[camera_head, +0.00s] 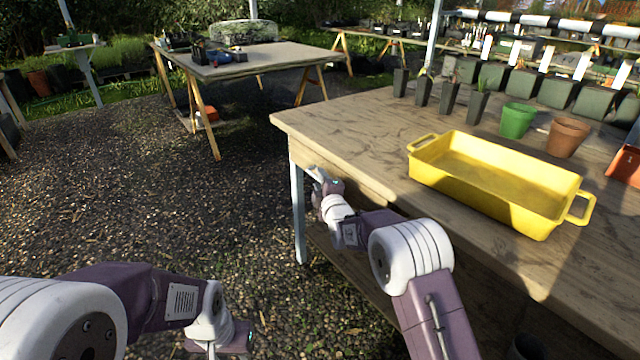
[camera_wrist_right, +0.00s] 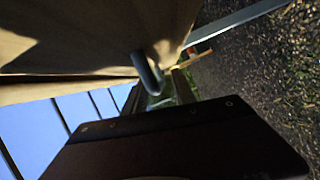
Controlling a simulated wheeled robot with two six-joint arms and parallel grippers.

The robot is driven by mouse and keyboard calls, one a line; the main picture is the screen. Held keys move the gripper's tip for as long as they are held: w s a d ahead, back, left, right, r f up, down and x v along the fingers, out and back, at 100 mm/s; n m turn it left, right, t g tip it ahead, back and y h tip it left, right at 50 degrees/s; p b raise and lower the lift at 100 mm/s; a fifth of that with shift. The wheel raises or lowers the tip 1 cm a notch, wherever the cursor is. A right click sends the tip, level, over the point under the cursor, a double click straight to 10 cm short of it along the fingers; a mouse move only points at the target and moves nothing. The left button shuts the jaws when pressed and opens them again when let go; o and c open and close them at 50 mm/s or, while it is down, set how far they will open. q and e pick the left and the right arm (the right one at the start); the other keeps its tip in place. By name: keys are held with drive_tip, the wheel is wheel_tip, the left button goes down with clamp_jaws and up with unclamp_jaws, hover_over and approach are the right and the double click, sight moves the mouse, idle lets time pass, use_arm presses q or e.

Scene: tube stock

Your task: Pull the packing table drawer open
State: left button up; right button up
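The wooden packing table (camera_head: 345,125) stands at the right in the head view. A pale wooden drawer front (camera_head: 370,190) shows under its near edge, partly hidden by my right arm. My right gripper (camera_head: 317,176) is at the table's front, by the left end of that drawer front. In the right wrist view a grey bar handle (camera_wrist_right: 148,73) stands out from the wooden face, close to the gripper's dark body. The fingertips are not clear, so I cannot tell whether they grip the handle. My left gripper (camera_head: 226,343) hangs low over the gravel, its fingers partly cut off.
A yellow tray (camera_head: 500,208), a green pot (camera_head: 518,120), a terracotta pot (camera_head: 567,137) and several dark pots stand on the tabletop. A pale table leg (camera_head: 298,215) is beside my right gripper. Gravel floor to the left is open.

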drive_tip(key=shift+w+a, duration=0.1)
drive_tip(key=shift+w, duration=0.2)
clamp_jaws()
idle(1.3)
